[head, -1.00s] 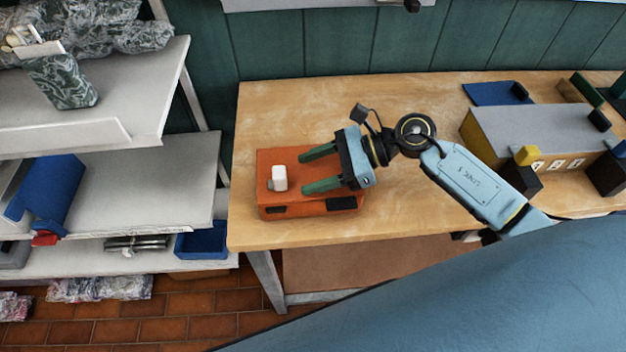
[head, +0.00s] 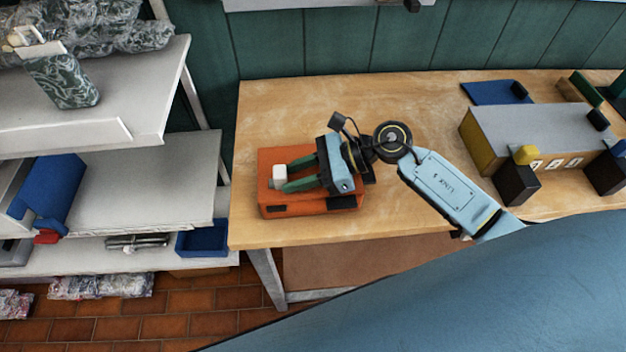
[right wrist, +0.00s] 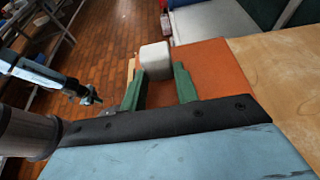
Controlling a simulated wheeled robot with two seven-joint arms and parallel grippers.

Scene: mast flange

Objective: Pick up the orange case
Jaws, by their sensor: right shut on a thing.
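The orange case (head: 305,208) lies on the wooden table near its left front corner. A small white block (head: 279,173) stands on its top, towards the left. My right gripper (head: 285,177) reaches over the case from the right, its green fingers shut on the white block. In the right wrist view the white block (right wrist: 155,60) sits between the fingertips, with the orange top of the case (right wrist: 215,68) beside and beyond it. Part of what looks like my left arm shows at the left of that view; its jaws are too small to read.
The wooden table (head: 400,90) is clear behind the case. A grey-topped box (head: 535,130) with dark blocks and a yellow piece stands at the right, near a blue tray (head: 493,93). White shelves (head: 170,170) stand close to the left.

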